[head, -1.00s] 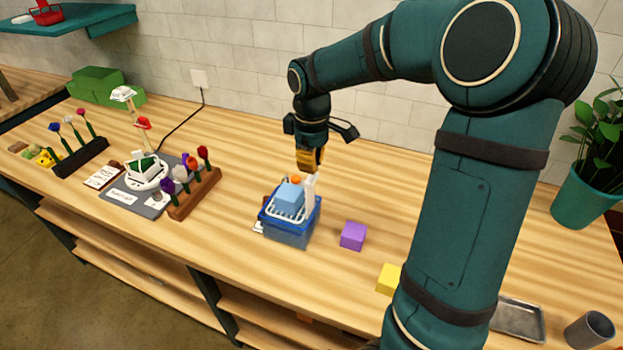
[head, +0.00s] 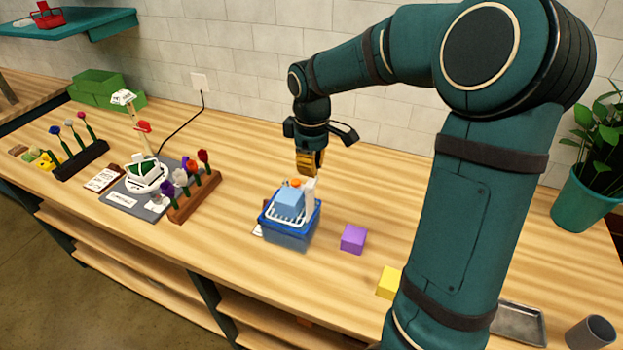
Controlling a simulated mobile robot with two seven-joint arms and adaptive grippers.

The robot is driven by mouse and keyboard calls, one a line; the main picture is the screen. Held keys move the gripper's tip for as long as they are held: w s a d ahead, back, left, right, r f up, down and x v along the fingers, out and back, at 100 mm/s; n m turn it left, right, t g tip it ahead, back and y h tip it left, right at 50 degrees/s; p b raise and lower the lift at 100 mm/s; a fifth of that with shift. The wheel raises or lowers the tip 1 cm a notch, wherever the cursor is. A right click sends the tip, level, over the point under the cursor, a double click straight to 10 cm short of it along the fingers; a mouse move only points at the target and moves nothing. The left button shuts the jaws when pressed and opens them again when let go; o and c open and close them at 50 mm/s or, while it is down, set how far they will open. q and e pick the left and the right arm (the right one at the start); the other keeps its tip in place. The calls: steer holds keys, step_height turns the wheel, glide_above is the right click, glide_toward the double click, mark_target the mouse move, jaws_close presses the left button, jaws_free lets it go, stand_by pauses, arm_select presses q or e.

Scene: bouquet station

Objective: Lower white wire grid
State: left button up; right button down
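The white wire grid (head: 288,219) is partly visible as white bars at the top of a blue basket (head: 289,237) at the middle of the counter. A light blue block (head: 290,203) sits on or in it and hides part of it. A white upright piece (head: 310,197) rises at the basket's back right; I cannot tell whether it belongs to the grid. My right gripper (head: 310,168) points down just above this piece, its yellow fingers close together. I cannot tell whether they touch or hold anything. My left gripper is not in view.
A purple cube (head: 353,239) and a yellow cube (head: 388,282) lie right of the basket. Flower racks (head: 194,198) and a grey mat (head: 148,211) with a white item stand left. A metal tray (head: 520,325) and grey cup (head: 590,332) are front right.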

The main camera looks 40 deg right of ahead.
mark_target(312, 180)
steer(key=shift+f, duration=0.15)
steer(key=shift+f+b, duration=1.3)
steer(key=shift+f, duration=0.8)
steer(key=shift+f+b, duration=0.9)
steer(key=shift+f, duration=0.5)
